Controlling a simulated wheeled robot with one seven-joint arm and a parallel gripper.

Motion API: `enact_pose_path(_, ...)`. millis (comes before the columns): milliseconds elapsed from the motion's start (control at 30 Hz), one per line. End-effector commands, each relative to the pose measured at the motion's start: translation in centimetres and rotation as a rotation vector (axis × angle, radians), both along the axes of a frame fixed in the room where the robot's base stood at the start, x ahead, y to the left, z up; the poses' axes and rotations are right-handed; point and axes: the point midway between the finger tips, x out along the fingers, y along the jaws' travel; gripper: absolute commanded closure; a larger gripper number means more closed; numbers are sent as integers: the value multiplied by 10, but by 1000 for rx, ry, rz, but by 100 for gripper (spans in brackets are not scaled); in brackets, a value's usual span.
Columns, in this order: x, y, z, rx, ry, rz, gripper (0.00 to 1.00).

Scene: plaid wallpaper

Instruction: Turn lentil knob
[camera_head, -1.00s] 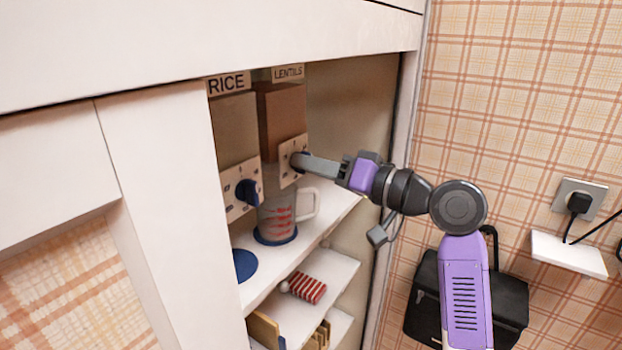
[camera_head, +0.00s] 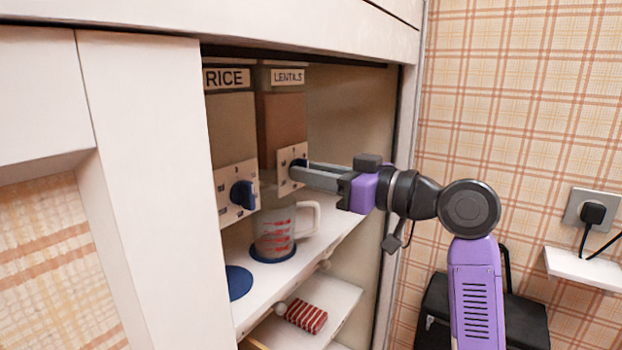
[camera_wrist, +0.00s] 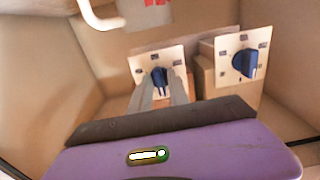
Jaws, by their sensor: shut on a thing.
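The lentil dispenser (camera_head: 284,121) stands in the cabinet under its LENTILS label, with a pale dial plate (camera_head: 285,158) on its front. Its dark blue lentil knob (camera_wrist: 159,76) shows between my fingertips in the wrist view; in the head view my fingers mostly hide it. My gripper (camera_head: 303,172) reaches in from the right and is shut on the knob. The rice dispenser (camera_head: 232,130) stands to the left, with its own blue knob (camera_head: 242,195), apart from my gripper. That rice knob is at the right in the wrist view (camera_wrist: 244,63).
A measuring cup (camera_head: 272,236) with red markings stands on a blue disc below the lentil dispenser. Another blue disc (camera_head: 238,282) lies to its left on the shelf (camera_head: 318,239). The cabinet's right edge (camera_head: 398,130) is close to my arm. A red striped item (camera_head: 306,316) lies on the lower shelf.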

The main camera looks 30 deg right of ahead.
Motion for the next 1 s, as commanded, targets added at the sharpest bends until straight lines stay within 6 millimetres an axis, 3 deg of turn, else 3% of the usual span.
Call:
enact_pose_path(433,0,-1,-1,-10,-3,-1,100)
enact_pose_path(467,0,-1,-1,-10,-2,-1,74)
enact_pose_path(500,0,-1,-1,-10,-3,-1,68)
enact_pose_path(833,-1,-1,0,-8,-4,0,68)
enact_pose_path(1000,-16,-11,0,-7,-5,-3,68)
